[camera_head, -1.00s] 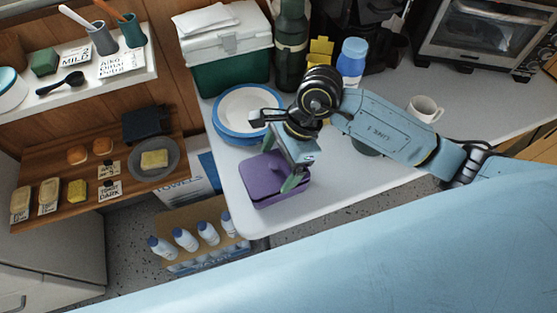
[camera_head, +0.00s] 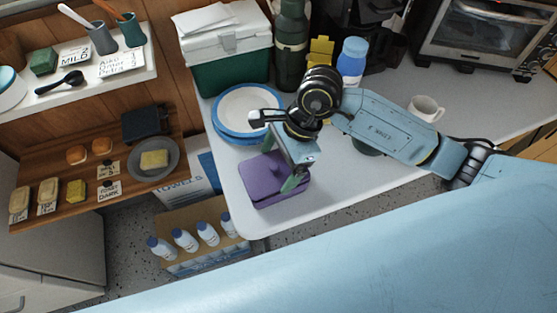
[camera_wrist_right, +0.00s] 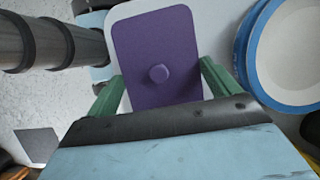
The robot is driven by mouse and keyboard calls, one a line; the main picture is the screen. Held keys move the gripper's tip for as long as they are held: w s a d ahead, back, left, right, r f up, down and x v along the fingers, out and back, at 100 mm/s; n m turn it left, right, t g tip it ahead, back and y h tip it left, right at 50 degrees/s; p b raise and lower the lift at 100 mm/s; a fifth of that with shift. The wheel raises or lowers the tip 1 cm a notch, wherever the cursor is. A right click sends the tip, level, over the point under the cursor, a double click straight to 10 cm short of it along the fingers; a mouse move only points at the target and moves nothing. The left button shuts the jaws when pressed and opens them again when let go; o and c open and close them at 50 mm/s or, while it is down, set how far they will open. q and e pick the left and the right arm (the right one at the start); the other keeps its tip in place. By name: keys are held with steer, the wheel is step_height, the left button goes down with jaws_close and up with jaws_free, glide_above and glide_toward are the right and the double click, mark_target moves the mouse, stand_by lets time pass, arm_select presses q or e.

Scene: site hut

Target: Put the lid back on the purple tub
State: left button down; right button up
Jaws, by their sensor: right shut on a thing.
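The purple tub (camera_head: 287,199) sits near the front left corner of the white counter. Its flat purple lid (camera_head: 259,180) is over it, roughly lined up. I cannot tell whether the lid rests fully on the rim. My right gripper (camera_head: 291,182) is above the tub, pointing down. The tub is hidden under the lid there. My left gripper is not in view.
Stacked blue-rimmed plates (camera_head: 243,112) stand just behind the tub, and they show at the right in the wrist view. A green cooler (camera_head: 230,70), a blue bottle (camera_head: 351,62) and a white mug (camera_head: 424,108) are farther off. The counter right of the tub is clear.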

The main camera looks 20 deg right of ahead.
steer(key=shift+f+b, duration=0.35)
steer(key=shift+b, duration=0.2)
stand_by(0.9)
steer(key=o, duration=0.8)
steer(key=shift+r, duration=0.1)
steer(key=shift+r+p, duration=2.25)
steer(key=shift+r, duration=1.2)
steer(key=shift+c, duration=0.3)
